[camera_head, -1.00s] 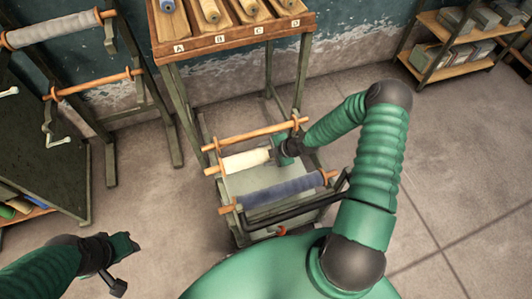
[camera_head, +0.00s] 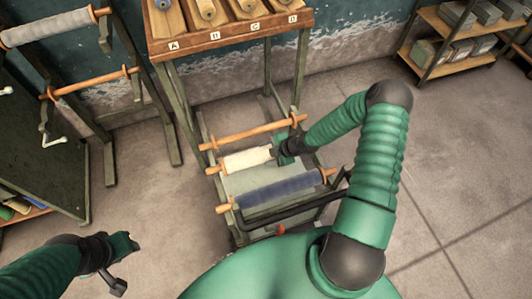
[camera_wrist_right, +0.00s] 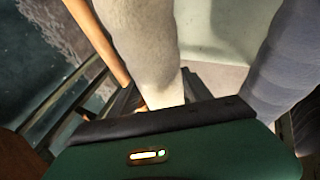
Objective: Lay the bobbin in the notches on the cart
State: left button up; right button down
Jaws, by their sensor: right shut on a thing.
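A cream bobbin (camera_head: 247,159) on a wooden rod lies across the cart (camera_head: 242,182), between its two side rails, in the head view. My right gripper (camera_head: 284,152) is shut on its right end. In the right wrist view the cream bobbin (camera_wrist_right: 140,45) runs away from the gripper. Whether its rod ends sit in notches I cannot tell; the gripper hides the right end. A blue-grey bobbin (camera_head: 280,188) lies on the cart nearer to me, and a bare wooden rod (camera_head: 253,132) lies across its far part. My left gripper (camera_head: 130,242) is over the floor at lower left; its jaws are unclear.
A wooden rack (camera_head: 228,38) with labelled slots stands behind the cart. At left a frame holds a pale roll (camera_head: 48,29) and a bare rod (camera_head: 92,84). Shelves (camera_head: 465,50) stand at the far right. The floor (camera_head: 450,170) at right is clear.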

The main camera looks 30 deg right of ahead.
jog(key=shift+a+r, duration=0.1)
jog(key=shift+a, duration=0.1)
jog(key=shift+f+b, duration=0.45)
jog(key=shift+f, duration=0.15)
jog(key=shift+f+b, duration=0.55)
jog(key=shift+f, duration=0.2)
jog(key=shift+f, duration=0.1)
jog(key=shift+f+b, duration=0.3)
jog(key=shift+f, duration=0.05)
jog(key=shift+w+a+f, duration=0.1)
dwell(0.4)
jog(key=shift+c, duration=1.9)
grip_release()
